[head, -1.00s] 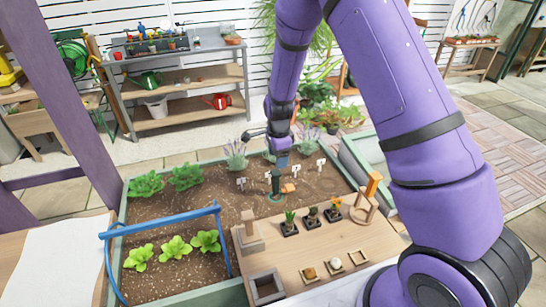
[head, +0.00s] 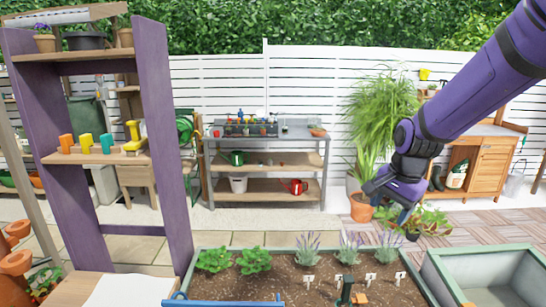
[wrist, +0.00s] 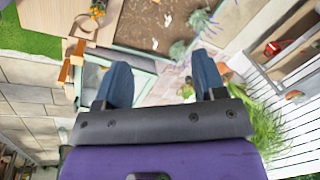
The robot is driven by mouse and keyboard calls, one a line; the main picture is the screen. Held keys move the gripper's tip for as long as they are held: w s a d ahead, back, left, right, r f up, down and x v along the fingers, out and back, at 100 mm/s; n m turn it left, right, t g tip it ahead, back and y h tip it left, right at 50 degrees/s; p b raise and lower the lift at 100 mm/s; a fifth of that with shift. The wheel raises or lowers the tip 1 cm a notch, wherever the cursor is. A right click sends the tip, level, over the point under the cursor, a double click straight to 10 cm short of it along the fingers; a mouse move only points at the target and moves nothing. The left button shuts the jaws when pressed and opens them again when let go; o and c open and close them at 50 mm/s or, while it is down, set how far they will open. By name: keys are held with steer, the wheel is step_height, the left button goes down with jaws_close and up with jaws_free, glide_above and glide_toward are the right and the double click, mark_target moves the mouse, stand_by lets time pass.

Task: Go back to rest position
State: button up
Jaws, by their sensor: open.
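My gripper (head: 398,215) is raised at the right of the head view, in the air past the back right corner of the garden bed. In the wrist view its two blue-grey fingers (wrist: 160,65) are spread apart with nothing between them. The garden bed (head: 212,253) holds soil, leafy green plants (head: 233,260), lavender and small white markers. A dark green upright object (head: 346,290) stands near the front of the soil, with a small orange piece (head: 361,298) beside it. My gripper touches none of these.
A grey-green empty box (head: 490,262) stands right of the bed. A potted palm (head: 380,110) is behind my gripper. A purple shelf (head: 165,130) with colored tools is at the left. A grey workbench (head: 265,145) stands by the white fence.

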steer(key=s+d+r+n+t, duration=0.1)
steer(key=s+r+n, duration=0.2)
steer(key=s, duration=0.5)
steer(key=s+d+r+n+t, duration=0.1)
steer(key=s+r+n, duration=0.3)
steer(key=s, duration=0.4)
steer(key=s+d+r+n+t+h, duration=0.1)
steer(key=s+r+n, duration=0.2)
steer(key=s+r, duration=0.3)
steer(key=shift+s+d, duration=0.35)
steer(key=shift+s, duration=0.85)
